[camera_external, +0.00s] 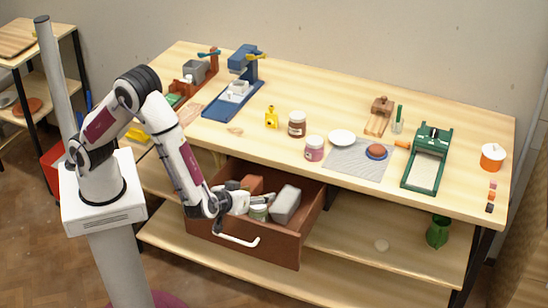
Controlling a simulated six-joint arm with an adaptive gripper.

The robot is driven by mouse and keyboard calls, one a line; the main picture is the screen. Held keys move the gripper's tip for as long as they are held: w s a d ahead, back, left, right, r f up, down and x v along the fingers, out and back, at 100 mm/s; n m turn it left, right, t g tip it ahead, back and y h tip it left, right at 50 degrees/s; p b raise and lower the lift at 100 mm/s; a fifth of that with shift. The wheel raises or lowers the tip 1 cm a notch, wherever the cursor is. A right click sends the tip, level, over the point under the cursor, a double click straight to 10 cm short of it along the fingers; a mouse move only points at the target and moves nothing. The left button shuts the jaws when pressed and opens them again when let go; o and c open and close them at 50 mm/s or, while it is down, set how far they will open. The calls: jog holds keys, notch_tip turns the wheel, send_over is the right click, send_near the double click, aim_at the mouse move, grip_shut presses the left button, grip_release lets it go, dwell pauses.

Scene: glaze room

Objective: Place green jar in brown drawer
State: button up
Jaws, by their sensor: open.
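The brown drawer (255,244) is pulled out below the table's front edge, with a white handle on its front. A small jar with a green band and a pale top (258,212) is inside it, apparently upright on the drawer floor. My gripper (243,203) is open, reaching down into the drawer just left of this jar. At this size I cannot tell whether its fingers touch the jar. The arm's end hides part of the drawer's left side.
A grey block (286,204) and a reddish-brown block (252,184) also lie in the drawer. On the table above stand a brown jar (297,124), a pink jar (314,149) and a yellow bottle (271,117). A green vessel (438,232) stands on the lower shelf.

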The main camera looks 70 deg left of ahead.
jog(key=w+d+r+m+t+h, duration=0.1)
jog(key=w+r+h, duration=0.2)
jog(key=r, duration=0.2)
jog(key=w+d+r+m+h, duration=0.1)
jog(key=w+r+h, duration=0.3)
jog(key=r, duration=0.2)
jog(key=s+a+r+m+h, duration=0.3)
jog(key=s+r+h, duration=0.1)
jog(key=r, duration=0.5)
jog(key=s+a+m+g+y, duration=0.3)
jog(key=s+a+g+y, duration=0.1)
jog(key=s+a, duration=1.8)
jog(key=s+g, duration=0.1)
jog(key=s, duration=0.2)
jog(key=shift+s+f+m, duration=0.2)
jog(key=shift+s+m, duration=0.15)
jog(key=shift+m, duration=0.05)
